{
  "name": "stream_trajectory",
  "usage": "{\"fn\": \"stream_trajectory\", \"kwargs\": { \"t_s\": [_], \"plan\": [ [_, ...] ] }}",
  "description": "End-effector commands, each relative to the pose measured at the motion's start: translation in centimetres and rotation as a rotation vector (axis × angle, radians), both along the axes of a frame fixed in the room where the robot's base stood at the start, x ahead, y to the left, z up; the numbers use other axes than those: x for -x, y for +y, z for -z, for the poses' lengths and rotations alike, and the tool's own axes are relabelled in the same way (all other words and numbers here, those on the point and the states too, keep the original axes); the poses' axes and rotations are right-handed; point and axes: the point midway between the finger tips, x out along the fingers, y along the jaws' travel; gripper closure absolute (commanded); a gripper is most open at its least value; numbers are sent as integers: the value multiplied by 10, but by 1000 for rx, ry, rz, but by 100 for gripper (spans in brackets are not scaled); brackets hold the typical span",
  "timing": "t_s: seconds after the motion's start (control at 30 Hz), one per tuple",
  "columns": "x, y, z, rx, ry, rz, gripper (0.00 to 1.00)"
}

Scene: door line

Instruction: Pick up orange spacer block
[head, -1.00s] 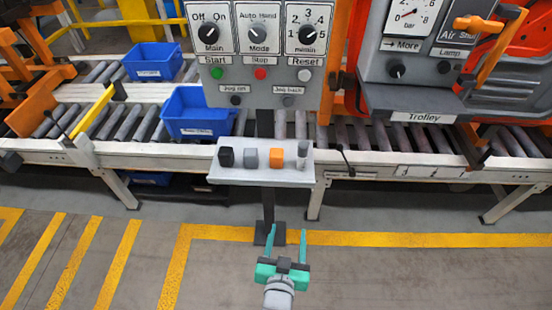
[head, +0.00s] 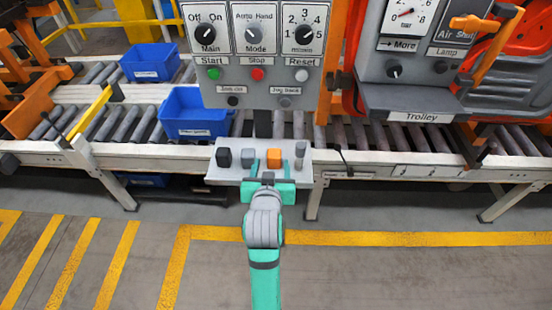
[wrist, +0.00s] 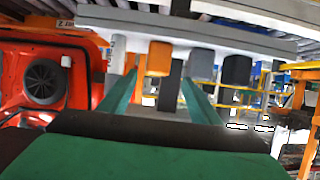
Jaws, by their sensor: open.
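The orange spacer block (head: 273,157) stands on a light grey shelf (head: 226,172) below the control panel, in a row with other small pieces. My gripper (head: 270,170) is open and empty, at the shelf's front edge, its two teal fingers pointing at the row. In the head view the orange block lies between the fingers, nearer the right one. In the wrist view, which is upside down, the orange block (wrist: 159,58) shows between the fingertips, left of the middle. I cannot tell whether the tips reach beside it or stop short.
A grey block (head: 248,157) stands close by the left finger, with a black block (head: 223,157) further left. A grey cylindrical piece (head: 300,149) stands to the right. The control panel (head: 262,75) rises behind the shelf. A roller conveyor (head: 130,122) with blue bins (head: 195,112) lies beyond.

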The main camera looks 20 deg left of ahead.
Motion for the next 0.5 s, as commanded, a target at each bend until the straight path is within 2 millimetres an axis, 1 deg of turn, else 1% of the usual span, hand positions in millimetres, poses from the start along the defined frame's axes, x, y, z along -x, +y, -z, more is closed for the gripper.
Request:
{"fn": "stream_trajectory", "kwargs": {
  "t_s": [0.03,0.1,0.37,0.5],
  "plan": [
    [-7,3,3,1,0,-1,43],
    [-15,5,6,0,0,0,43],
    [-32,4,14,0,0,6,43],
    [-49,4,23,1,0,8,43]
  ]
}}
